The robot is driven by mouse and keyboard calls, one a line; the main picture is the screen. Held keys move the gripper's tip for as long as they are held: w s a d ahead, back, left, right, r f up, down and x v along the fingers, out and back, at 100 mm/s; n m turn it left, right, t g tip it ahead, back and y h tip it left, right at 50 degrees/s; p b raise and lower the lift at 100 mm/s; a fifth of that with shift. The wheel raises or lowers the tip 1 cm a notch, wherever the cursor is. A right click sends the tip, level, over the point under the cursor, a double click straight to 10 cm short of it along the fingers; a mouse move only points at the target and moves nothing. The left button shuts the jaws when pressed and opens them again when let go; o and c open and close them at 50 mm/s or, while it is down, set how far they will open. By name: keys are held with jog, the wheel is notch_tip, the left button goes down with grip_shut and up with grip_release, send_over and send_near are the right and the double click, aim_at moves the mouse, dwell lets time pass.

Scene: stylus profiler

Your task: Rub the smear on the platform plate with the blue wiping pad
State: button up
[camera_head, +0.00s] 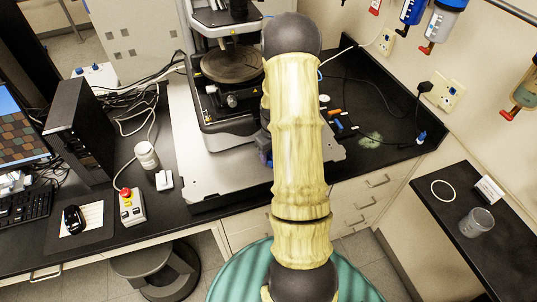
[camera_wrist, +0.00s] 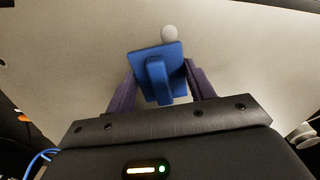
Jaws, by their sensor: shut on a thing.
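The blue wiping pad (camera_wrist: 172,55) is in the middle of the wrist view, held by its raised blue grip. My gripper (camera_wrist: 160,78) is shut on that grip, one dark purple finger on each side. The platform plate (camera_wrist: 245,45) is the pale grey surface beneath the pad; in the head view the plate (camera_head: 198,182) lies under the instrument. A pale round spot (camera_wrist: 168,32), which looks like the smear, shows at the pad's far edge; the pad may hide part of it. I cannot tell whether the pad touches the plate. My arm hides the pad in the head view.
The profiler's round stage (camera_head: 232,64) and its column stand on the plate behind my arm. A greenish pale patch (camera_head: 371,140) lies on the black bench at right. A control box with a red button (camera_head: 131,205) and a white jar (camera_head: 146,155) stand at left.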

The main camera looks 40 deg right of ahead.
jog(key=shift+s+d+f, duration=0.1)
jog(key=shift+s+d, duration=0.1)
jog(key=shift+d, duration=0.35)
jog(key=shift+s+d, duration=0.25)
jog(key=shift+d, duration=0.6)
jog(key=shift+s+d, duration=0.2)
jog(key=shift+d, duration=0.6)
jog(key=shift+a, duration=0.1)
jog(key=shift+w+a, duration=0.15)
jog(key=shift+a, duration=0.55)
jog(key=shift+w+a, duration=0.3)
jog(key=shift+a, duration=0.65)
jog(key=shift+a, duration=0.1)
